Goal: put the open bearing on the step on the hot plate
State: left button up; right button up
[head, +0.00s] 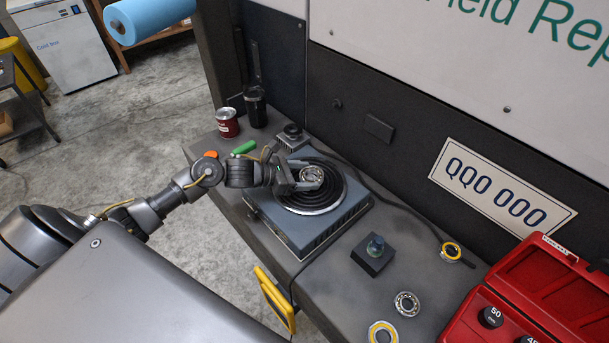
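The hot plate (342,219) is a blue-grey box with a round black ringed top, standing on the step (338,282) along the dark vehicle side. My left gripper (311,178) is over the round top, with its fingers on either side of an open bearing (312,174), a metal ring with its balls showing. The gripper looks shut on this bearing. I cannot tell whether the bearing touches the plate or is held just above it. My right gripper is not in view.
Another open bearing (407,303), a yellow-ringed bearing (383,332) and a yellow ring (452,252) lie to the right. A dark block with a knob (374,253) and a red case (530,300) are there too. A red can (227,122) and black cup (255,106) stand behind.

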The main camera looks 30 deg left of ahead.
pick_arm(q)
jog(key=o, duration=0.4)
jog(key=shift+c, duration=0.2)
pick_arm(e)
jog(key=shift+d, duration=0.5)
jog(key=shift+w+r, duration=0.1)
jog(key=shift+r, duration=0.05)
pick_arm(q)
jog(key=shift+r+p, duration=0.3)
jog(key=shift+p, duration=0.05)
jog(key=shift+s+a, duration=0.25)
jog(key=b+v, duration=0.1)
jog(key=v, duration=0.9)
jog(key=shift+s+a+r+b, duration=0.1)
jog(key=shift+s+a+b, duration=0.2)
jog(key=shift+b, duration=0.1)
jog(key=shift+s+a+r, duration=0.1)
jog(key=shift+s+a, duration=0.15)
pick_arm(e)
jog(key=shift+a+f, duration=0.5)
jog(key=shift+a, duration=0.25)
